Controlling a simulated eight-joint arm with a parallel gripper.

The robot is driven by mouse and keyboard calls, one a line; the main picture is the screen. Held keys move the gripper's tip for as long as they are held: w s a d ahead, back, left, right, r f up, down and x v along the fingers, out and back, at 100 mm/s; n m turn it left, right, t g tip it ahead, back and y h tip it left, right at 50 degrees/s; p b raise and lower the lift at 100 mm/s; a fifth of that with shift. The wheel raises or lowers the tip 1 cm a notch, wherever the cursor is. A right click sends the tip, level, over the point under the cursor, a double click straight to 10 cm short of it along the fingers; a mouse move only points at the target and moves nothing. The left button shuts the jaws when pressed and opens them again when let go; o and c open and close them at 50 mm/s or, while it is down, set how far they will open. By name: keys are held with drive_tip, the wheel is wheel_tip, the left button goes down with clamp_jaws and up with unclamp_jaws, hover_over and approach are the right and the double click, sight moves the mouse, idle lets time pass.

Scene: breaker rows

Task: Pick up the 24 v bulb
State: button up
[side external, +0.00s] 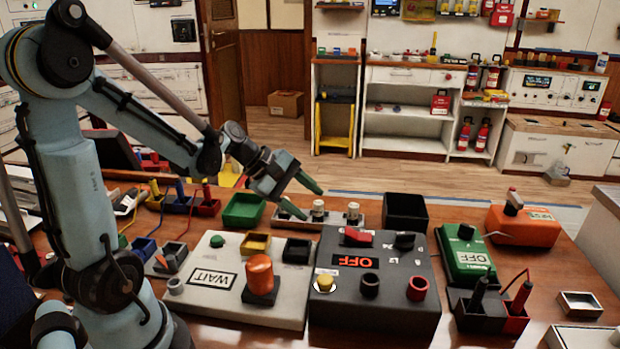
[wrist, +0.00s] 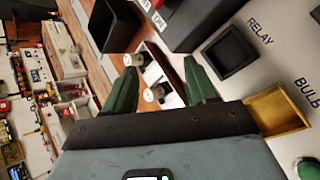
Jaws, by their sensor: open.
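Several small whitish bulbs stand in a row on a pale tray (side external: 333,223) behind the panels. The middle bulb (side external: 318,208) and right bulb (side external: 353,211) show clearly in the side view; another at the left is partly covered by a green finger. No voltage marks are readable, so I cannot tell which is the 24 V bulb. My gripper (side external: 314,203) is open and empty, at the left part of the row. In the wrist view my gripper (wrist: 160,62) has a near bulb (wrist: 155,93) and a farther bulb (wrist: 140,60) showing between its green fingers.
A white WAIT panel (side external: 205,310) and a dark OFF panel (side external: 420,258) with knobs stand in front of the row. A black bin (side external: 405,211) is right of it, a green bin (side external: 243,210) left. The wrist view shows a yellow BULB recess (wrist: 278,109).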

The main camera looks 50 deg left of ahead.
sight(317, 202)
drive_tip(key=a+f+n+t, duration=0.1)
drive_tip(key=a+n, duration=0.2)
drive_tip(key=a+f+n+t+h, duration=0.1)
drive_tip(key=a+n, duration=0.2)
drive_tip(key=n, duration=0.1)
drive_tip(key=a+f+n+t+h, duration=0.1)
drive_tip(key=a+n+t, duration=0.1)
drive_tip(key=a+n, duration=0.1)
drive_tip(key=shift+w+a+n, duration=0.15)
drive_tip(key=shift+a+n, duration=0.25)
drive_tip(key=shift+a, duration=0.05)
drive_tip(key=x, duration=0.6)
drive_tip(key=shift+w+d, duration=0.15)
drive_tip(key=shift+f+x, duration=0.15)
drive_tip(key=shift+x, duration=1.25)
drive_tip(key=shift+f+x, duration=0.1)
drive_tip(key=shift+x, duration=1.3)
drive_tip(key=shift+a, duration=0.25)
drive_tip(key=c, duration=1.1)
drive_tip(key=shift+o, duration=0.2)
drive_tip(key=shift+r, duration=0.15)
